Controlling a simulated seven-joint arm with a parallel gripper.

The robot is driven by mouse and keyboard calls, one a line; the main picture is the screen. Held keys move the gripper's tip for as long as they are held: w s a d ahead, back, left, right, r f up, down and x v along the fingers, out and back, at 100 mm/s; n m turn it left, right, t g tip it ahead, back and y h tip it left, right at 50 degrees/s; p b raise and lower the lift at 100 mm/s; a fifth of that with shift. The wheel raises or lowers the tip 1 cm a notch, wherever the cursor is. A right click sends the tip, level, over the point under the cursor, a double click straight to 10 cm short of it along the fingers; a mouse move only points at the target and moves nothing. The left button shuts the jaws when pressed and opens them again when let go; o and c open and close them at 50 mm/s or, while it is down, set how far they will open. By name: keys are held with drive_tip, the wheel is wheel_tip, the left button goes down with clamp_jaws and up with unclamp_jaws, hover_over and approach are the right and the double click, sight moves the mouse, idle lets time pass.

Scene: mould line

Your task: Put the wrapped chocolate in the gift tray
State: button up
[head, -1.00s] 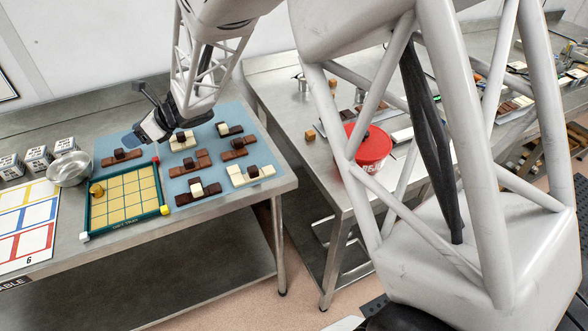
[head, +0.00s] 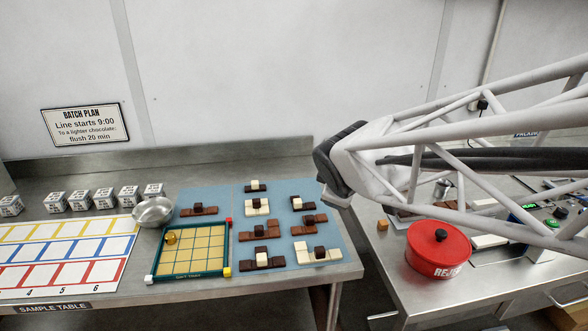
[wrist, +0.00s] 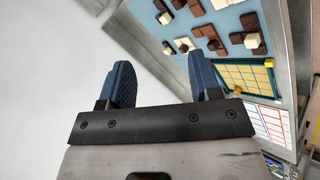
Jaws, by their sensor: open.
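The gift tray (head: 188,276) is a green frame around gold cells, on the left table in the head view. A small gold piece that looks like the wrapped chocolate (head: 171,238) sits inside it, in the back left corner cell. The green edge of the tray (wrist: 243,63) also shows at the right of the wrist view.
A metal bowl (head: 153,212) stands behind the tray's left corner, near white labelled cubes (head: 104,198). A red reject tub (head: 438,250) stands on the right table. A gap separates the tables.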

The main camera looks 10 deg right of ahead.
drive_tip(key=s+f+m+g+y, duration=0.1)
drive_tip(key=s+m+g, duration=0.4)
drive_tip(key=s+m, duration=0.6)
drive_tip(key=s+f, duration=0.1)
drive_tip(key=s, duration=0.7)
drive_tip(key=shift+a+f+m+y, duration=0.15)
drive_tip(key=shift+f+m+y, duration=0.05)
drive_tip(key=shift+m+y, duration=0.1)
